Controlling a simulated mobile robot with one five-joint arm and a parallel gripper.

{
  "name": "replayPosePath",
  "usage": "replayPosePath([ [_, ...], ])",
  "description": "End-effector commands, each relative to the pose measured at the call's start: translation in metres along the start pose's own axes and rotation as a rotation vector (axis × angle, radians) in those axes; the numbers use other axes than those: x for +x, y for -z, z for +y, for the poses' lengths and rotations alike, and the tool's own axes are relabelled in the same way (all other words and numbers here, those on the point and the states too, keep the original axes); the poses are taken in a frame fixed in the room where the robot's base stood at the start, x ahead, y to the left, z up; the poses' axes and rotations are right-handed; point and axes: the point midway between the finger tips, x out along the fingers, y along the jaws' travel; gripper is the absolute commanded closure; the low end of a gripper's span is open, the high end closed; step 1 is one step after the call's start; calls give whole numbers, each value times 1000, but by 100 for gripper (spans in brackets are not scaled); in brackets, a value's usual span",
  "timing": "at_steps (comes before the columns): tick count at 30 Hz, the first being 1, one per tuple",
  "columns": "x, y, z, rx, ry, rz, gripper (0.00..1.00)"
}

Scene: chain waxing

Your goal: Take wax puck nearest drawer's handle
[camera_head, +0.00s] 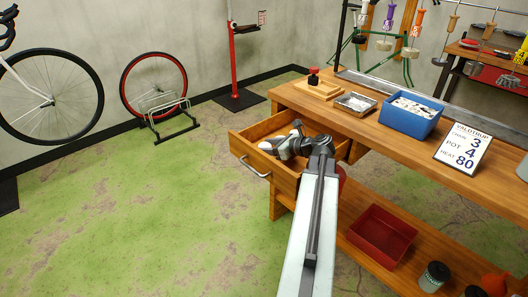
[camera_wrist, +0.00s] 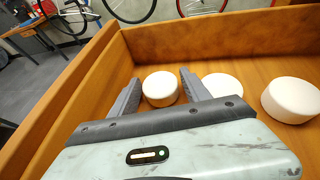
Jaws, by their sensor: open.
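The wooden drawer (camera_head: 279,180) is pulled out, with its metal handle (camera_head: 255,167) on the front. My gripper (camera_head: 287,146) is inside the drawer, low over it. In the wrist view my gripper (camera_wrist: 160,77) is open, one finger on each side of a white round wax puck (camera_wrist: 160,89). I cannot tell whether the fingers touch it. A second puck (camera_wrist: 222,85) sits just right of the right finger, and a third puck (camera_wrist: 291,100) is farther right. The handle is hidden in the wrist view.
The drawer wall (camera_wrist: 200,45) rises close behind the pucks. The workbench above holds a blue bin (camera_head: 410,116), a metal tray (camera_head: 355,103) and a sign (camera_head: 463,148). A red tray (camera_head: 381,237) is on the lower shelf. The green floor left of the drawer is clear.

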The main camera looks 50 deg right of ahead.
Motion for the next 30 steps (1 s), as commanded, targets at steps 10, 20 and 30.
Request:
replayPosePath([
  [10, 3, 0, 1, 0, -1, 0, 81],
  [20, 3, -3, 1, 0, -1, 0, 96],
  [30, -18, -52, 1, -1, -2, 0, 96],
])
